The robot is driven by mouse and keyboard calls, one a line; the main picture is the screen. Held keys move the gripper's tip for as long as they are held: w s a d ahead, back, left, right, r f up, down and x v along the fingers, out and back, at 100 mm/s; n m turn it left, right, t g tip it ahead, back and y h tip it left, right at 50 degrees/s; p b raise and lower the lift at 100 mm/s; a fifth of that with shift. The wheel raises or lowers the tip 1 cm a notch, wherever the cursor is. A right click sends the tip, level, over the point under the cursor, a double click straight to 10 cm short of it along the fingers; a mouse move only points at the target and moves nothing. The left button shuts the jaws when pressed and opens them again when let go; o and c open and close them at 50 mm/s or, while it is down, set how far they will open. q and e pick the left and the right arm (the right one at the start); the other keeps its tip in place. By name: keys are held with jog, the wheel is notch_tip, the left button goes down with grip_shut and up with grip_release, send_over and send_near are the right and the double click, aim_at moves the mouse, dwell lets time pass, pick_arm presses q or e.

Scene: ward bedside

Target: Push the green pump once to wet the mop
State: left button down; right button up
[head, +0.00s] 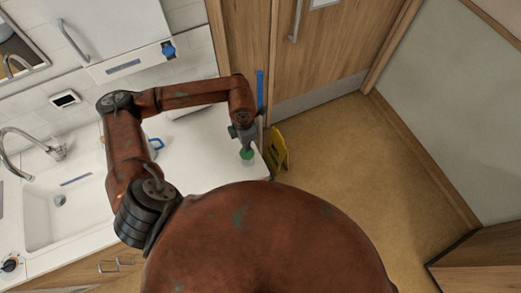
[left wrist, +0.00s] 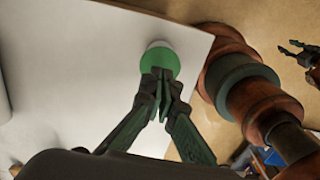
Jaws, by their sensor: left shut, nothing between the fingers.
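The green pump (head: 247,155) stands on the white counter near its right end. In the left wrist view its round green top (left wrist: 160,60) shows above a pale body. My left gripper (head: 244,139) points down at the pump, its fingers closed together and empty. In the left wrist view the fingertips (left wrist: 160,75) overlap the near edge of the green top; I cannot tell whether they touch it. My right gripper (left wrist: 301,52) shows at the right edge of the left wrist view with its fingers apart. A blue upright pole (head: 260,90) stands beyond the counter end; no mop head is visible.
A yellow floor sign (head: 276,150) stands beside the counter end. The counter (head: 195,150) carries a blue-handled item (head: 156,144), partly hidden by my arm. A sink (head: 60,205) with a tap lies left. The floor (head: 345,150) to the right is open.

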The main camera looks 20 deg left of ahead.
pick_arm(q)
notch_tip(320, 180, up, 5)
jog(key=shift+r+p, duration=0.15)
jog(key=shift+p, duration=0.7)
jog(key=shift+d, duration=0.1)
